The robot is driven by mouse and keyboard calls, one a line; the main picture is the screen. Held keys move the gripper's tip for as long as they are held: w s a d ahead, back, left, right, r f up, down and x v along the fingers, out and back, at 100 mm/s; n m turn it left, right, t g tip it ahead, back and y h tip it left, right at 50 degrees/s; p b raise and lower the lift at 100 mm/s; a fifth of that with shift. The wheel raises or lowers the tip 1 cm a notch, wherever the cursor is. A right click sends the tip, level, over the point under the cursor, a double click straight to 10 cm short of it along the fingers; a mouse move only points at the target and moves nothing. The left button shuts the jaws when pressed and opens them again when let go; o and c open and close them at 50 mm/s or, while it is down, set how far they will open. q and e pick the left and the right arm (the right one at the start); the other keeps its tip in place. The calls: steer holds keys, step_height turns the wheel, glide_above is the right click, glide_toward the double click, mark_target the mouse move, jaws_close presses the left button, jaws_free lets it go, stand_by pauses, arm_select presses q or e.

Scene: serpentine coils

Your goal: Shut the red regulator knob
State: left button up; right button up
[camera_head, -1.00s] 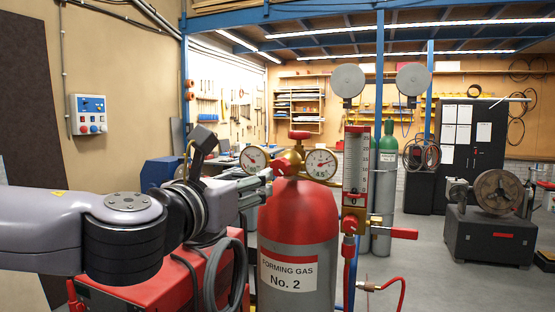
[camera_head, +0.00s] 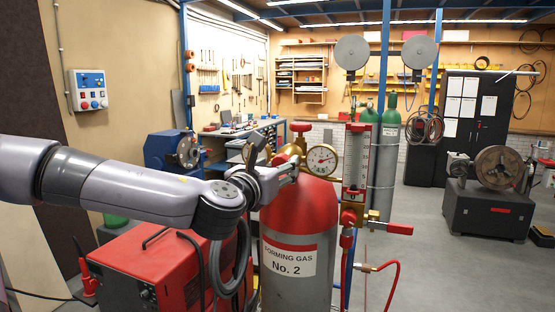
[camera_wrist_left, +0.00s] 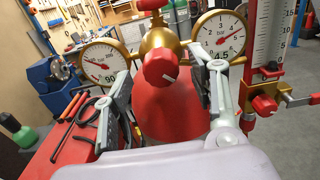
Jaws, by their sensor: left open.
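The red regulator knob (camera_wrist_left: 160,68), with a white mark on its face, shows in the middle of the left wrist view. It sits on the front of a brass regulator (camera_wrist_left: 165,38) above the red-topped gas cylinder (camera_head: 298,215). My left gripper (camera_wrist_left: 164,72) is open, with one finger on each side of the knob in that picture. I see gaps between fingers and knob, and cannot tell how deep the knob lies between them. In the head view my left gripper (camera_head: 281,166) is at the regulator and largely hides the knob.
Two dial gauges flank the regulator, left (camera_wrist_left: 103,66) and right (camera_wrist_left: 220,36). Another red knob (camera_head: 300,127) tops the cylinder valve. A flowmeter (camera_head: 356,158) with its own red knob (camera_wrist_left: 264,105) stands close on the right. A red machine (camera_head: 150,262) is below my left arm.

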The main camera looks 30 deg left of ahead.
arm_select(q)
steer(key=shift+w+a, duration=0.15)
steer(key=shift+w, duration=0.55)
arm_select(e)
steer(key=shift+r, duration=0.3)
arm_select(q)
steer(key=c, duration=1.2)
steer(key=shift+o, duration=0.2)
arm_select(e)
steer(key=shift+a, duration=0.2)
steer(key=shift+f, duration=0.15)
